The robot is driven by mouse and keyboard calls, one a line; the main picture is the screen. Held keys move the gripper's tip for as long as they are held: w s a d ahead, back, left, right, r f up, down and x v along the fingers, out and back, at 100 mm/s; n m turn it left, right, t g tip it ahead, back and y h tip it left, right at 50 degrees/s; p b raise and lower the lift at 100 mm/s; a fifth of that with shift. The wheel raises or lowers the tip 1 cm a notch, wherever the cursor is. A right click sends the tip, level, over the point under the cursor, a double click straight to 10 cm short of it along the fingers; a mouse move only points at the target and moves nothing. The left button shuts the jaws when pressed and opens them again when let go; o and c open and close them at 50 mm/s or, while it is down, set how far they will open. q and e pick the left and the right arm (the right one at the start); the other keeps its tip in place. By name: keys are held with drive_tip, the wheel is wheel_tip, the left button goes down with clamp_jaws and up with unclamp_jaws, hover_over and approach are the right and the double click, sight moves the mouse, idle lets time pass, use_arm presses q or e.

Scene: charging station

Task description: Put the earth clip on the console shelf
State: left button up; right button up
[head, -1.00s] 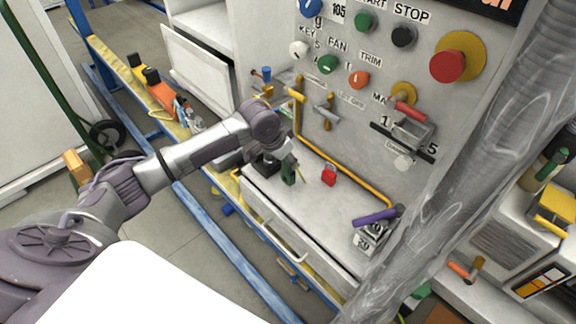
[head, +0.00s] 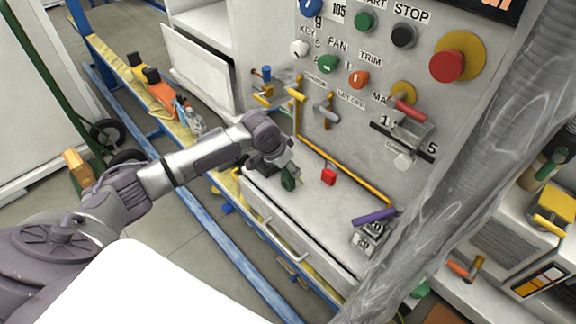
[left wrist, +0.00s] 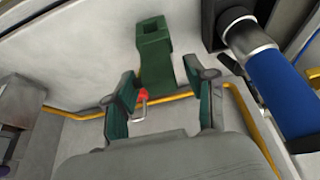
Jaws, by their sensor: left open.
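A green block-shaped piece, which I take for the earth clip (left wrist: 154,52), lies just past my left fingertips in the left wrist view, with a square opening at its far end. In the head view a small green shape (head: 288,180) shows beside my left gripper on the shelf; I cannot tell clip from finger there. My left gripper (left wrist: 160,74) is open, its teal-padded fingers apart with nothing clearly held between them. In the head view it is low over the left part of the console shelf (head: 310,222). My right gripper is not in view.
A red padlock (head: 328,176) is on the shelf by the yellow pipe (head: 350,178). A purple-handled item (head: 374,217) is at the shelf's right end. A blue cylinder (left wrist: 262,75) is close on the right in the wrist view. A grey hose (head: 455,165) crosses on the right.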

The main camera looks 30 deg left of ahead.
use_arm(q)
drive_tip(key=v, duration=1.2)
drive_tip(key=shift+r, duration=0.15)
idle(0.9)
idle(1.0)
